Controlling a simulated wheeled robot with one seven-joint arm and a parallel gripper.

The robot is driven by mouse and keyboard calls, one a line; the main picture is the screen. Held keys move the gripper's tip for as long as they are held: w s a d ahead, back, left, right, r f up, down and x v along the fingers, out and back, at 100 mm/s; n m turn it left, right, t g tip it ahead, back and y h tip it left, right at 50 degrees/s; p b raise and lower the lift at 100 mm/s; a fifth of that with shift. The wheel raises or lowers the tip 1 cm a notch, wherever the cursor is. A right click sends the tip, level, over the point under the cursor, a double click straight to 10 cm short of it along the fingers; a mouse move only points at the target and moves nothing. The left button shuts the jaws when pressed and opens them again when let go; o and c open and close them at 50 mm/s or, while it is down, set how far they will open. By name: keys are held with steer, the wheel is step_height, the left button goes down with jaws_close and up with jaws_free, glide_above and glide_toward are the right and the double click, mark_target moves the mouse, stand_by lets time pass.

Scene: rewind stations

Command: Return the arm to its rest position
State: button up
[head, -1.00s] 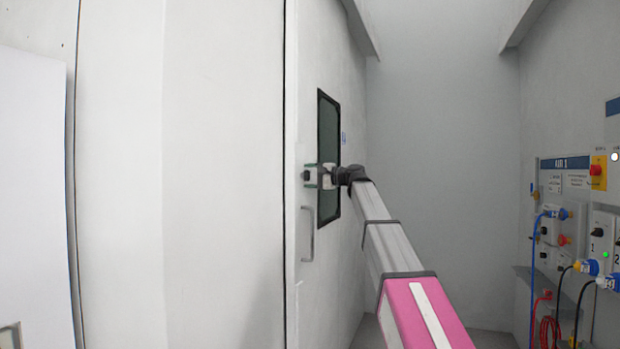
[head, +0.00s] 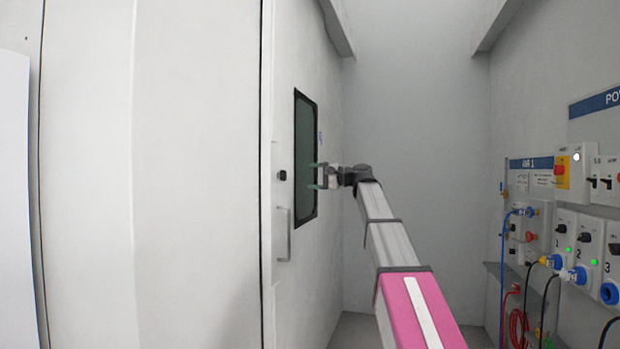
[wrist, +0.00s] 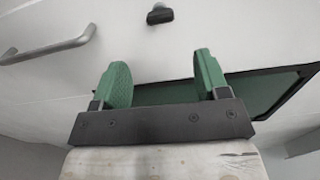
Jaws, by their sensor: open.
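My gripper (head: 316,176) is at the end of my outstretched arm, in front of the white door (head: 282,100) with a dark window. Its two green fingers are spread apart with nothing between them. They also show in the wrist view (wrist: 160,80), with the door's surface behind them. A small dark knob (head: 282,175) on the door lies left of the fingertips, apart from them. In the wrist view the knob (wrist: 160,13) is at the top, beyond the fingers.
A grey handle (head: 283,234) is on the door below the knob. A dark window (head: 305,160) is just behind my gripper. At right, a wall panel (head: 530,200) carries switches, plugs and hanging cables. The grey back wall leaves open space right of my arm.

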steer(key=s+d+f+h, duration=0.1)
steer(key=s+f+h, duration=0.15)
steer(key=f, duration=1.15)
steer(key=s+d+f+g+h, duration=0.1)
steer(key=f+h, duration=0.2)
steer(key=f, duration=1.1)
steer(key=s+d+f+h, duration=0.1)
steer(key=s+f+h, duration=0.15)
steer(key=f, duration=1.15)
steer(key=s+d+f+n+g+h, duration=0.1)
steer(key=s+d+f+h, duration=0.2)
steer(key=s+f, duration=0.5)
steer(key=s+d+f+n+g+h, duration=0.1)
steer(key=s+d+f+g+h, duration=0.1)
steer(key=s+f, duration=0.6)
steer(key=s+d+f+n+g+h, duration=0.2)
steer(key=s+d+f+h, duration=0.2)
steer(key=s+f, duration=0.4)
step_height(320, 180, down, 7)
steer(key=shift+s+d+r, duration=0.2)
steer(key=shift+s+d, duration=0.15)
steer(key=shift+d, duration=0.25)
